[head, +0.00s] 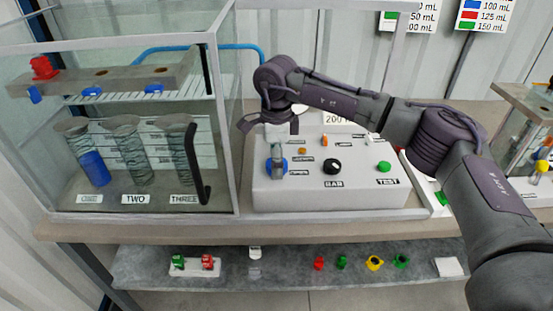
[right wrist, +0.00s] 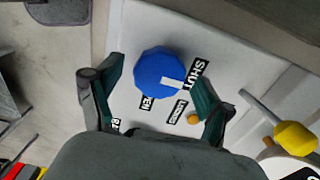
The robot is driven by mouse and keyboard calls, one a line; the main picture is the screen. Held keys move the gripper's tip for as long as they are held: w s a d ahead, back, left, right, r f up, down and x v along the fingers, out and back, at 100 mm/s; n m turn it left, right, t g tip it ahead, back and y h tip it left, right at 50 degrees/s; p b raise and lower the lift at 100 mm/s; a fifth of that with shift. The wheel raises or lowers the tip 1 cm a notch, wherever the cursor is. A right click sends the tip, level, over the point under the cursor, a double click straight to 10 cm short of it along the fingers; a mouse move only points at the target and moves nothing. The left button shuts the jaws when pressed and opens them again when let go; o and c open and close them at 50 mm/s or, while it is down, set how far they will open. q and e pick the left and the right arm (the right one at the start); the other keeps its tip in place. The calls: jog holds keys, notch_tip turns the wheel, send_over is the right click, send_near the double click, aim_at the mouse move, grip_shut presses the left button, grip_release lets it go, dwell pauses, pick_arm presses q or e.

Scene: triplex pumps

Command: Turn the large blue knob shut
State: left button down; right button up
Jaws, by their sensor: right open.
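The large blue knob (head: 268,166) is at the left of the grey control panel, partly hidden by my right gripper (head: 277,168). In the right wrist view the knob (right wrist: 153,70) lies between the spread fingers of my right gripper (right wrist: 160,78), with a gap on each side. The gripper is open and points down at the panel. The knob's white mark (right wrist: 172,82) points right and slightly down, towards the lower end of the SHUT label (right wrist: 196,73). The OPEN label (right wrist: 147,103) is below the knob. My left gripper is out of view.
The panel (head: 300,199) also bears a black knob (head: 332,166), a small orange button (right wrist: 194,119) and other small controls. A glass case (head: 225,120) stands close on the left. A shelf (head: 330,284) below holds several small coloured parts.

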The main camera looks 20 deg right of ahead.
jog(key=shift+r, duration=0.15)
notch_tip(320, 180, up, 12)
dwell(0.4)
jog(key=shift+f, duration=0.2)
